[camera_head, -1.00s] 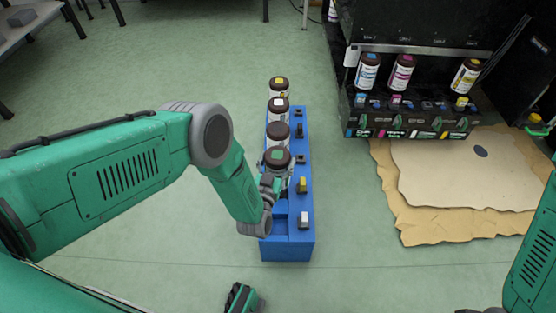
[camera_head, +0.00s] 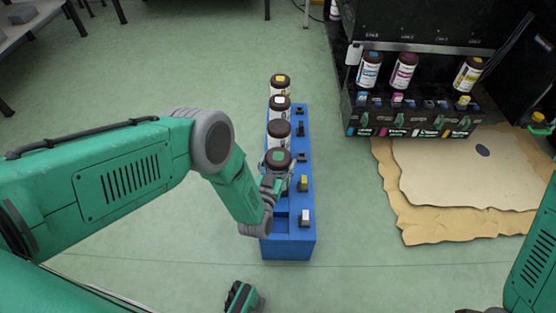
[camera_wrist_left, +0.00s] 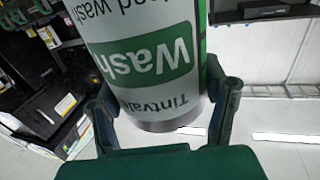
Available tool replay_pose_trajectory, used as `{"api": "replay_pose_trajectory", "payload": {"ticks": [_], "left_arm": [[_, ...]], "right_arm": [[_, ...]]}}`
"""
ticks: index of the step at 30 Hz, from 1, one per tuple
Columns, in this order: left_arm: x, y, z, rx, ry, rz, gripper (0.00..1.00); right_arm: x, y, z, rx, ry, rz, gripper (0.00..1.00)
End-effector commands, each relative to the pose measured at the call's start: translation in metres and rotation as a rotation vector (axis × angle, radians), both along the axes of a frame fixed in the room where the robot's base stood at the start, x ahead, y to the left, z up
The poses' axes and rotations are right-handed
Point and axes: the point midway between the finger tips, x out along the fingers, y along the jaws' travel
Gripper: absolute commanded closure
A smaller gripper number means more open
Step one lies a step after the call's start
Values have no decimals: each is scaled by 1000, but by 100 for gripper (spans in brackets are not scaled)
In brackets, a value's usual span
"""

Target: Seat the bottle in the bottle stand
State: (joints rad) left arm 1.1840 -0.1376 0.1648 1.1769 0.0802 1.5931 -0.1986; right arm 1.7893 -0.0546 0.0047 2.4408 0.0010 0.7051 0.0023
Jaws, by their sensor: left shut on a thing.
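My left gripper (camera_head: 274,184) is shut on a bottle with a dark cap and a green mark on top (camera_head: 278,158). In the left wrist view the bottle (camera_wrist_left: 145,60) is white with a green "Wash" label, upside down in the picture, between the two fingers. The bottle is at the near end of the row along the blue rack (camera_head: 288,248); I cannot tell whether its base touches the rack. A black stand (camera_head: 410,122) with coloured labels, one of them green, is at the right.
Several other dark-capped bottles (camera_head: 279,128) stand in line behind the held one. Blue-, magenta- and yellow-marked bottles (camera_head: 403,72) stand at the black stand, with a gap before the yellow one. Cardboard sheets (camera_head: 460,180) lie on the floor. Floor between rack and stand is clear.

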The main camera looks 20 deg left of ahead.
Motion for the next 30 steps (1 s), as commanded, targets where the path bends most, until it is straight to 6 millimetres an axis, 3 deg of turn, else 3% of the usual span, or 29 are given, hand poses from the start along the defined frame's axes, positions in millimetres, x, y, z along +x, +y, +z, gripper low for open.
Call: {"api": "replay_pose_trajectory", "payload": {"ticks": [5, 6, 8, 20, 30], "left_arm": [[1, 0, 1, 0, -4, 0, 84], [1, 0, 1, 0, -4, 0, 29], [1, 0, 1, 0, -4, 0, 8], [-8, 0, -1, 0, 3, -1, 8], [-75, -2, -2, 0, 4, -2, 8]], "right_arm": [[0, 0, 0, 0, 0, 0, 60], [0, 0, 0, 0, 0, 0, 60], [0, 0, 0, 0, 0, 0, 60], [-1, 0, 1, 0, -2, 0, 60], [-1, 0, 1, 0, -3, 0, 60]]}}
